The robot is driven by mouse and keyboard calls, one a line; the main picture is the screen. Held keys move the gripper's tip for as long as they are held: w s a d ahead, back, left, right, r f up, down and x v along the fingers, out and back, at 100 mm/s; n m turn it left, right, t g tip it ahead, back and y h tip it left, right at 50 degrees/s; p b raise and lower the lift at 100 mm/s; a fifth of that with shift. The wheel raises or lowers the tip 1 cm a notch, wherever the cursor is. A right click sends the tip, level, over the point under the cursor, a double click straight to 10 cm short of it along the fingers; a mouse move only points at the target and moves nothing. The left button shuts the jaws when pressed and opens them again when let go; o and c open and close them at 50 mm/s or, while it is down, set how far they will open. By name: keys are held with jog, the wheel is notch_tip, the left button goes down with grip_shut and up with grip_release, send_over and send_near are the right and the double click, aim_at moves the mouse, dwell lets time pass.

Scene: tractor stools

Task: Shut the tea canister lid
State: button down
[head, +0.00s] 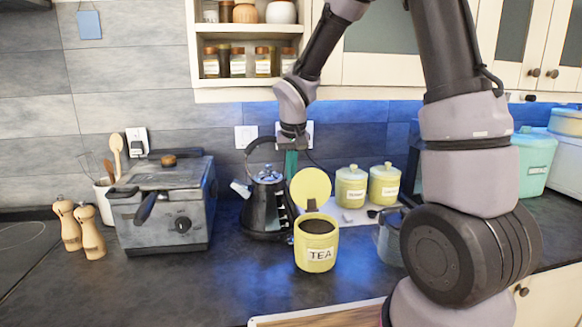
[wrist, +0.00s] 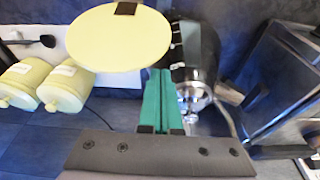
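The yellow tea canister (head: 317,249), labelled TEA, stands upright on the dark counter with its dark contents visible. Its round yellow lid (head: 311,184) is open, standing up from a dark hinge at the rear rim. The lid also shows in the wrist view (wrist: 118,40), face on, and the canister body is hidden there. My gripper (head: 291,165) points down behind and slightly left of the lid's top. Its teal fingers (wrist: 161,78) are together with nothing between them, close to the lid's edge in the wrist view. I cannot tell whether they touch it.
A black kettle (head: 265,209) stands close behind and left of the canister. Two closed yellow canisters (head: 351,186) (head: 384,184) stand behind right. A metal fryer (head: 168,205) is at left and a grey pitcher (head: 391,240) at right.

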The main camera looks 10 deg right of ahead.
jog(key=shift+s, duration=1.15)
jog(key=shift+s, duration=0.2)
jog(key=shift+s+a, duration=0.1)
jog(key=shift+s, duration=2)
jog(key=shift+r, duration=0.15)
jog(key=w+v, duration=0.1)
jog(key=v, duration=0.6)
jog(key=shift+w+r, duration=0.4)
jog(key=shift+r, duration=0.1)
